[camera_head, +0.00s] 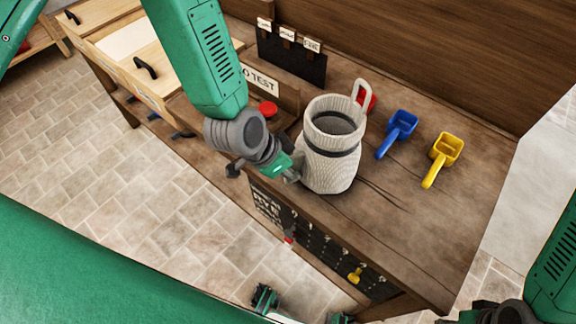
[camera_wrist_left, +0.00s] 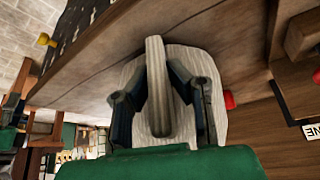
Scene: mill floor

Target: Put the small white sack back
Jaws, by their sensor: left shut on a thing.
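The small white sack (camera_head: 330,168) is upright at the front edge of the wooden bench, with an open top, a dark band round its neck and a pale loop on its far side. My left gripper (camera_head: 294,172) is at its near left side, shut on the sack. In the left wrist view, the fingers (camera_wrist_left: 163,95) close around a pale ribbed strap (camera_wrist_left: 157,75) on the sack (camera_wrist_left: 208,68). I cannot tell whether the sack's base touches the bench. Only part of my right arm shows at the lower right; its gripper cannot be made out.
A blue scoop (camera_head: 398,132) and a yellow scoop (camera_head: 442,158) lie right of the sack. A red object (camera_head: 367,101) is partly hidden behind it. A dark labelled rack (camera_head: 290,58) stands at the back. A red knob (camera_head: 268,109) is to the left. The bench's front right is clear.

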